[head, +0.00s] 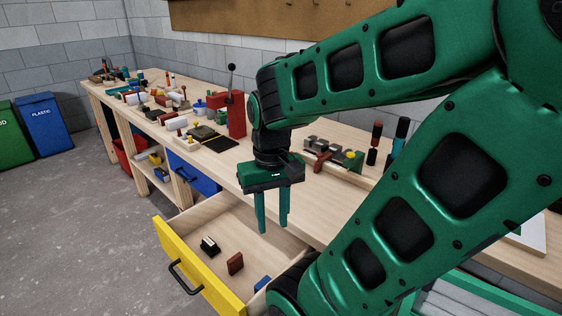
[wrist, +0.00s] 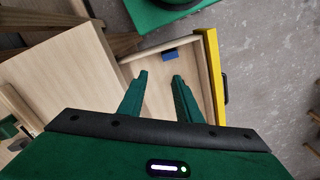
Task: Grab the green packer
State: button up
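I cannot make out a green packer in either view; parts of the drawer are hidden behind my arm and gripper. An open drawer (head: 196,268) with a yellow front holds a dark red-brown block (head: 235,263), a black and pale piece (head: 209,245) and a blue block (head: 262,284). My gripper (head: 273,222) hangs over the drawer, fingers pointing down, open and empty. In the wrist view its fingertips (wrist: 160,78) are apart, with the blue block (wrist: 170,55) beyond them and the yellow drawer front (wrist: 211,75) to the right.
The long wooden workbench (head: 222,158) carries many tools, a red press (head: 237,115) and a clamp-like tool (head: 333,157). A blue bin (head: 43,125) and a green bin (head: 10,140) stand at the far left. The grey floor (head: 80,225) left of the drawer is clear.

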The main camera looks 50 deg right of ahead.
jog(key=shift+w+a, duration=0.2)
jog(key=shift+w, duration=0.3)
